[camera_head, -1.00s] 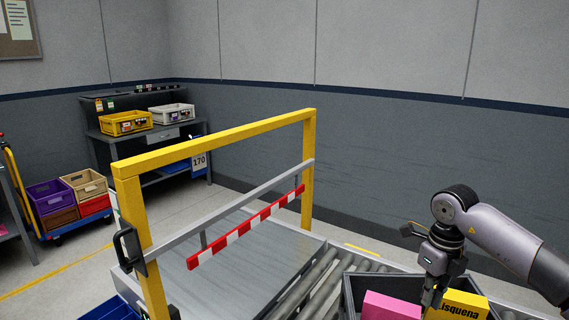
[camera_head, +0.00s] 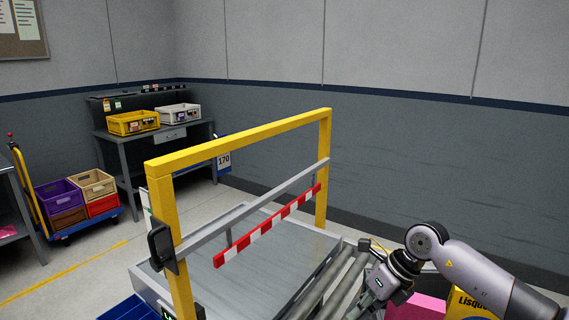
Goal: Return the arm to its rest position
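My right arm comes in from the right, bent at a round elbow-like joint. Its gripper (camera_head: 373,289) hangs at the lower right, beside the pink box (camera_head: 416,307) and over the rollers' edge. The fingers are small and partly cut off, so I cannot tell whether they are open or shut. A yellow box (camera_head: 468,304) with black lettering stands to the right of the pink box, partly behind my arm. My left gripper is not in view.
A yellow gate frame (camera_head: 240,139) with a red-and-white bar (camera_head: 268,225) stands over the metal conveyor bed (camera_head: 270,262). A workbench (camera_head: 160,133) with crates and a trolley (camera_head: 85,222) with crates stand at the back left. A blue crate (camera_head: 130,308) is at the lower left.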

